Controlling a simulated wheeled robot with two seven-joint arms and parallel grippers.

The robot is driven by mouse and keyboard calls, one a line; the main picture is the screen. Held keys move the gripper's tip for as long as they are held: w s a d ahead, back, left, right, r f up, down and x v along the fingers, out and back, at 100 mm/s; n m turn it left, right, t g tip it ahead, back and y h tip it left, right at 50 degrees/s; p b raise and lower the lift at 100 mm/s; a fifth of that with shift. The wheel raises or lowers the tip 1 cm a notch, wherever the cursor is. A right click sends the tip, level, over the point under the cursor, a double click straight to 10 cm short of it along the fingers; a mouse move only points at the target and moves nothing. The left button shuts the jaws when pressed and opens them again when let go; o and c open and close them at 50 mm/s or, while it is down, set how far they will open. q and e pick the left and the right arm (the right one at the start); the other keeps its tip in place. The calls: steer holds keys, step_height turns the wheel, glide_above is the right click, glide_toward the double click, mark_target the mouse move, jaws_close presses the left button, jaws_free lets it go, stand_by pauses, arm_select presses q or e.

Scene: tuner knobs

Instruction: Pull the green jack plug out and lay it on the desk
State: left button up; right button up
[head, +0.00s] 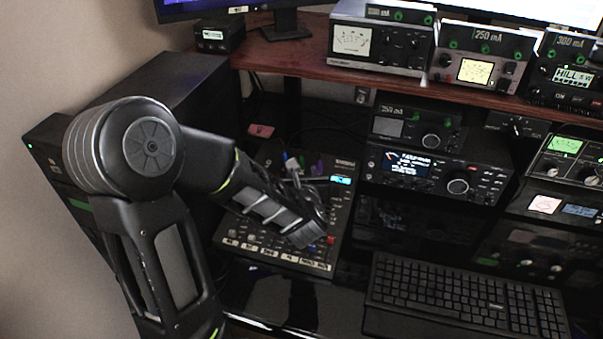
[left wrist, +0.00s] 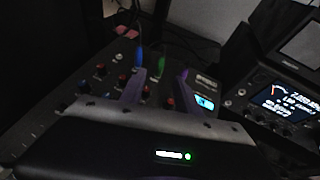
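The green jack plug (left wrist: 163,62) stands upright in the back part of the mixer (left wrist: 98,75) in the left wrist view. A blue plug (left wrist: 139,55) stands to its left and a purple plug (left wrist: 184,76) to its right. My left gripper (left wrist: 157,84) points at this row, its two fingers apart, with the green plug showing between and beyond them. The fingers look empty, and no contact with the plug can be made out. In the head view my left forearm reaches over the mixer (head: 250,240) and hides part of it. My right gripper is not in view.
Radios (head: 435,178) stand right of the mixer, with meters (head: 380,42) on the wooden shelf (head: 290,62) above. A keyboard (head: 465,300) lies at the front right. A strip of dark desk (head: 290,300) before the mixer looks clear.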

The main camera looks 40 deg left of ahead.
mark_target(302, 164)
arm_select(q)
steer(key=x, duration=0.7)
steer(key=shift+f+p, duration=0.1)
steer(key=shift+p, duration=0.25)
steer(key=shift+c, duration=0.5)
jaws_close()
